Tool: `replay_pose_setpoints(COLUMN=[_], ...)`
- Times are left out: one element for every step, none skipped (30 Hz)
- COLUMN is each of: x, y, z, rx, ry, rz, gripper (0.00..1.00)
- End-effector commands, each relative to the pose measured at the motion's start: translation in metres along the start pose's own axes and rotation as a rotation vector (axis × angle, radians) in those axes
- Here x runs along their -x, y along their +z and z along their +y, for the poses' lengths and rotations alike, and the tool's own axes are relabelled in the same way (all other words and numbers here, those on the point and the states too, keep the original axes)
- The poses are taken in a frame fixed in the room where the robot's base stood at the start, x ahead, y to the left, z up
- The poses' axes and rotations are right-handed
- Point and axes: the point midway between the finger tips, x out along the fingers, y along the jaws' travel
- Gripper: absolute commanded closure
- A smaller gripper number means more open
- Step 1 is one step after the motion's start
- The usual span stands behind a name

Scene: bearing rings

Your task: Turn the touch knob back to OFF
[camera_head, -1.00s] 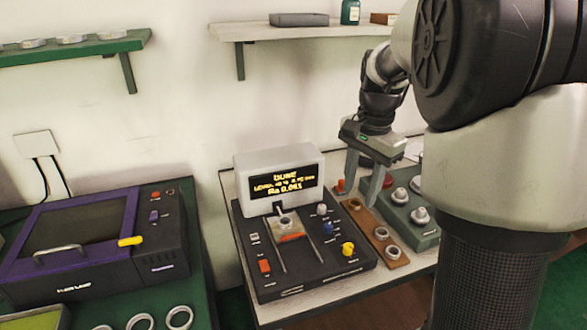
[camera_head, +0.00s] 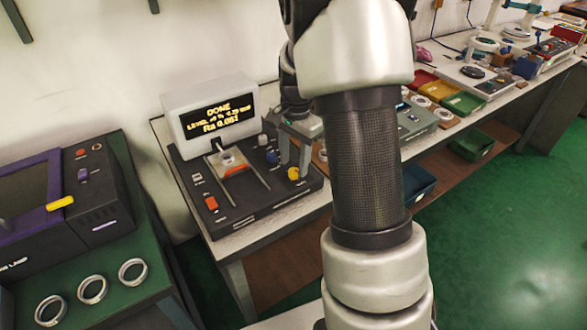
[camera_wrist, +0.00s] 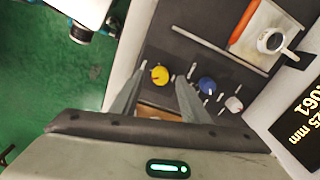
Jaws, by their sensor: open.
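The black instrument panel (camera_head: 245,205) has a yellow knob (camera_head: 293,174), a blue knob (camera_head: 272,157) and a pale grey knob (camera_head: 263,140). Their labels are too small to read, so I cannot tell which is the touch knob. My gripper (camera_head: 294,168) is open and points down at the panel's right side. In the wrist view, the yellow knob (camera_wrist: 160,74) shows between my fingertips (camera_wrist: 161,74); I cannot tell whether they touch it. The blue knob (camera_wrist: 206,85) and grey knob (camera_wrist: 234,104) lie outside the right finger.
The instrument's display (camera_head: 216,112) reads DONE above an Ra value. A slide with an orange part (camera_head: 236,168) and a red switch (camera_head: 211,203) sit on the panel. A purple-trimmed machine (camera_head: 75,190) and several rings (camera_head: 92,289) are at left. Coloured bins (camera_head: 440,92) line the bench at right.

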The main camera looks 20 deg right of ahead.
Motion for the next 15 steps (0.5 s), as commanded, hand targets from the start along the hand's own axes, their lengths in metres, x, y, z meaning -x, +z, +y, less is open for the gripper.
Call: replay_pose_setpoints(x=[-0.008, -0.011, -0.015, -0.017, -0.019, -0.021, -0.021, -0.022, -0.022, -0.023, -0.023, -0.023, -0.023, -0.023, -0.022], y=[0.0, 0.0, 0.0, 0.0, 0.0, 0.0, 0.0, 0.0, 0.0, 0.0, 0.0, 0.0, 0.0, 0.0, 0.0], z=[0.0, 0.0, 0.0, 0.0, 0.0, 0.0, 0.0, -0.001, -0.001, -0.001, -0.001, -0.001, -0.001, -0.001, -0.001], rx=[0.0, 0.0, 0.0, 0.0, 0.001, 0.001, 0.001, 0.001, 0.001, 0.001, 0.001, 0.001, 0.001, 0.001, 0.001], ry=[0.001, 0.001, 0.001, 0.001, 0.001, 0.0, 0.0, -0.001, -0.001, -0.001, -0.001, -0.001, -0.001, -0.001, -0.001], rz=[-0.001, -0.001, -0.001, -0.001, -0.001, 0.0, 0.0, 0.0, 0.001, 0.001, 0.001, 0.001, 0.001, 0.001, 0.001], gripper=[0.59, 0.59, 0.59, 0.59, 0.59, 0.59, 0.59, 0.59, 0.59, 0.59, 0.59, 0.59, 0.59, 0.59, 0.59])
